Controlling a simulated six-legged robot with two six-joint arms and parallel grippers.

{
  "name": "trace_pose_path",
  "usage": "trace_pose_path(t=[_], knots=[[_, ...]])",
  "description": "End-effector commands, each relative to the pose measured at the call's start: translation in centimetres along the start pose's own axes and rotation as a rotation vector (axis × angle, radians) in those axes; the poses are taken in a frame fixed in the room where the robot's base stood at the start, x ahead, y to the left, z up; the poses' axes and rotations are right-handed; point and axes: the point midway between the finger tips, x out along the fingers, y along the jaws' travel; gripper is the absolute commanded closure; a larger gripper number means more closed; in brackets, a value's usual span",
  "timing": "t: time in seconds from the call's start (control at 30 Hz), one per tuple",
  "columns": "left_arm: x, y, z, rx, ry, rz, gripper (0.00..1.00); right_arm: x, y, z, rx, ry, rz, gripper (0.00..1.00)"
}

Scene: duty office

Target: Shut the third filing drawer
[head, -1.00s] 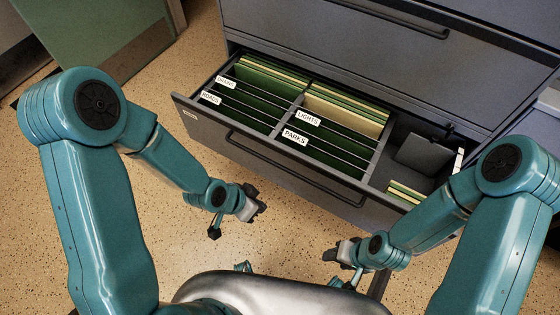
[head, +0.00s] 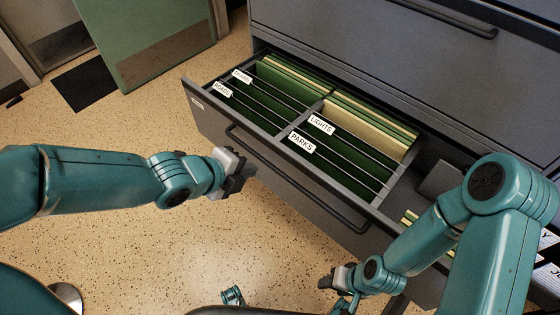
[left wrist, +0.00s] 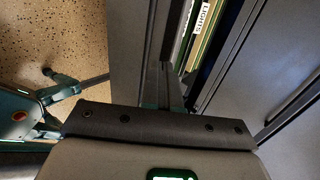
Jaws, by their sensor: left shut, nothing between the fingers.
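The filing drawer (head: 212,121) stands pulled out from the grey cabinet, holding green and cream folders with labels such as LIGHTS and PARKS. A dark bar handle (head: 290,183) runs along its front. My left gripper (head: 240,178) is shut and empty, just in front of the drawer front, near the left end of the handle. I cannot tell whether it touches. In the left wrist view the drawer's front panel (left wrist: 128,50) rises beyond the gripper. My right gripper (head: 330,281) hangs low in front of the drawer; its fingers are too small to read.
Another cabinet drawer with a handle (head: 450,20) is above, shut. A green panel (head: 150,40) stands at the back left, by a dark mat (head: 85,85). My right forearm covers part of the drawer's right end. The speckled floor (head: 130,240) is clear at left.

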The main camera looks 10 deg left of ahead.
Motion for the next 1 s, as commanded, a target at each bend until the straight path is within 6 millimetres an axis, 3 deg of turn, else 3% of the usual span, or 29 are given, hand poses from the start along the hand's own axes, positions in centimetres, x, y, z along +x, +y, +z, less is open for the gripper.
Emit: trace_pose_path(t=[0.17, 0.53, 0.7, 1.0], knots=[[2.7, 0.5, 0.0, 0.007, 0.006, 0.002, 1.00, 2.0, 0.7, 0.0, 0.000, 0.000, 0.000, 0.48], [10.7, 0.4, 0.0, 0.005, 0.008, 0.001, 1.00, 6.5, 2.5, -0.4, 0.007, 0.007, 0.001, 0.48], [12.0, -2.1, -0.1, 0.005, 0.005, 0.001, 1.00, 5.5, 2.1, -0.3, 0.006, 0.006, 0.001, 0.48], [13.0, -2.9, -0.2, 0.002, 0.002, 0.001, 1.00, 5.5, 2.1, -0.3, 0.004, 0.004, 0.000, 0.48]])
